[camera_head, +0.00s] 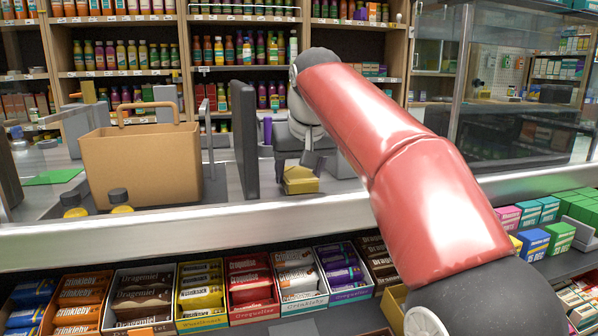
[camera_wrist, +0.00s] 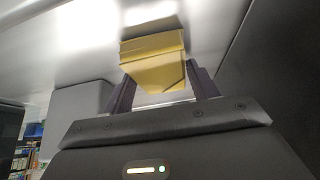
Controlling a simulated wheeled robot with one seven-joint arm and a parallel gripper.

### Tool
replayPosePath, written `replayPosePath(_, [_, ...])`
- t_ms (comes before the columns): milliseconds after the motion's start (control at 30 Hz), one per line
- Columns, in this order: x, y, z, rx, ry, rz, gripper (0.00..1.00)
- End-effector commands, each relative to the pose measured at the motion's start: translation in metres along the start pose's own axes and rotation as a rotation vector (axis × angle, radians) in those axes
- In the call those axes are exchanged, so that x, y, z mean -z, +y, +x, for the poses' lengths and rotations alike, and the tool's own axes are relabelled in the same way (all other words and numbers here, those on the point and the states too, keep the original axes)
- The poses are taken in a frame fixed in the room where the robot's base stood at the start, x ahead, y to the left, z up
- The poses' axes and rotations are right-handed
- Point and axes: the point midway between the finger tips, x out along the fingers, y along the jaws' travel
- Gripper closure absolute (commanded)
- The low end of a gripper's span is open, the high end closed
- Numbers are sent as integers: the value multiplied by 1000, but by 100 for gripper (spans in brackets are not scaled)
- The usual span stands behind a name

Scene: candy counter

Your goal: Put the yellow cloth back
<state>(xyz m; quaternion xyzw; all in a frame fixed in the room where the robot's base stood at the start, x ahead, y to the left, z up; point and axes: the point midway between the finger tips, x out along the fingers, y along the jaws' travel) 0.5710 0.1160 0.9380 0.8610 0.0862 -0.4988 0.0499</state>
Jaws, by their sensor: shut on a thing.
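The yellow cloth (camera_head: 300,181) is a folded block in my gripper, above the grey counter behind the front rail. The wrist view shows the cloth (camera_wrist: 153,62) between and beyond the two dark fingers of my gripper (camera_wrist: 163,88). In the head view my gripper (camera_head: 308,162) points downward, with the cloth at its tips. I cannot tell whether the cloth touches the counter. My red arm hides part of the counter to the right.
Two dark-capped yellow bottles (camera_head: 120,200) stand at the front rail (camera_head: 190,230). Candy boxes (camera_head: 250,285) line the shelf below. A glass case (camera_head: 520,100) is at right.

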Motion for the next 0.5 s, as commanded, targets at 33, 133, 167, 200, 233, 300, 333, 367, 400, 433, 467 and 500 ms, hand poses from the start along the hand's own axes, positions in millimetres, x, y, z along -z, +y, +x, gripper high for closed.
replayPosePath(33, [0,0,0,0,0,0,60])
replayPosePath(133, [-1,0,1,0,0,0,60])
replayPosePath(167, [-1,0,2,0,0,0,60])
replayPosePath(200, [-2,0,3,0,0,0,60])
replayPosePath(233, [-2,0,3,0,0,0,40])
replayPosePath(300, [-1,0,3,0,0,0,31])
replayPosePath(333, [-1,0,3,0,0,0,27])
replayPosePath(367, [-1,0,3,0,0,0,23])
replayPosePath(400, [-1,0,3,0,0,0,20])
replayPosePath(433, [-1,0,3,0,0,0,20])
replayPosePath(467, [-1,0,3,0,0,0,20])
replayPosePath(500, [-1,0,3,0,0,0,20])
